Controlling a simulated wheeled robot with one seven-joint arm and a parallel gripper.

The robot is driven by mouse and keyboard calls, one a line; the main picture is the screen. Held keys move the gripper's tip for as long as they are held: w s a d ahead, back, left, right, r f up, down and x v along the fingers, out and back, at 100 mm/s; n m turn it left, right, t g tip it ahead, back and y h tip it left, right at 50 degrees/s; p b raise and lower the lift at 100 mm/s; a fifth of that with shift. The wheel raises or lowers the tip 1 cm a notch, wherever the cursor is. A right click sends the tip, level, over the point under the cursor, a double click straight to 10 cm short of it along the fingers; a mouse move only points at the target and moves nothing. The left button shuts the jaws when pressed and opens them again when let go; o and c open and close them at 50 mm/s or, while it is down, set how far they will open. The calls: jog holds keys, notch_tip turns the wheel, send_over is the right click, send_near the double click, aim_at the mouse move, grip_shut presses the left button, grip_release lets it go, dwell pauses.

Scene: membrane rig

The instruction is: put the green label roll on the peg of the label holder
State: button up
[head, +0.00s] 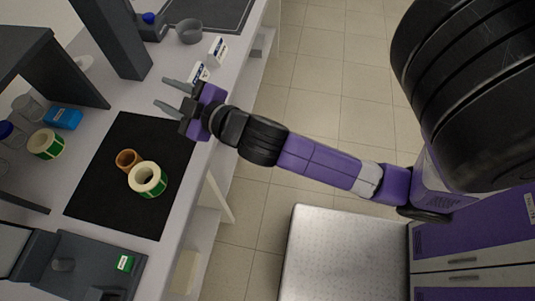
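A white label roll with a green outer band (148,180) lies flat on a black mat (105,200), its hole facing up. A second green-and-white roll (45,144) stands farther left, by the shelf. A dark grey holder (92,262) sits at the lower left, with a short grey peg-like stub (63,265) and a green tag (124,263) on it. I cannot tell for sure that the stub is the peg. My gripper (161,91) is open and empty, its two fingers apart, above the bench beyond the mat and away from both rolls.
A small brown ring (127,159) lies right beside the roll on the mat. Small white boxes (200,73) and a grey cup (189,31) stand farther back. A dark upright post (110,38) and shelf frame (45,60) rise at the left. The near part of the mat is clear.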

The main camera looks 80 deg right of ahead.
jog(key=s+a+f+n+y, duration=0.1)
jog(key=s+a+f+y, duration=0.2)
jog(key=s+a, duration=0.25)
jog(key=s+a+f+y, duration=0.2)
jog(key=s+a+f, duration=0.2)
jog(key=s, duration=0.3)
jog(key=s+a+r+m, duration=0.1)
jog(key=s+a, duration=0.2)
jog(key=s, duration=0.3)
jog(key=s+a+r+m+y, duration=0.1)
jog(key=s+a+m, duration=0.1)
jog(key=s, duration=0.4)
jog(key=shift+s+a+r+g, duration=0.2)
jog(key=shift+a+g, duration=0.1)
jog(key=shift+a, duration=0.6)
jog(key=shift+f, duration=0.1)
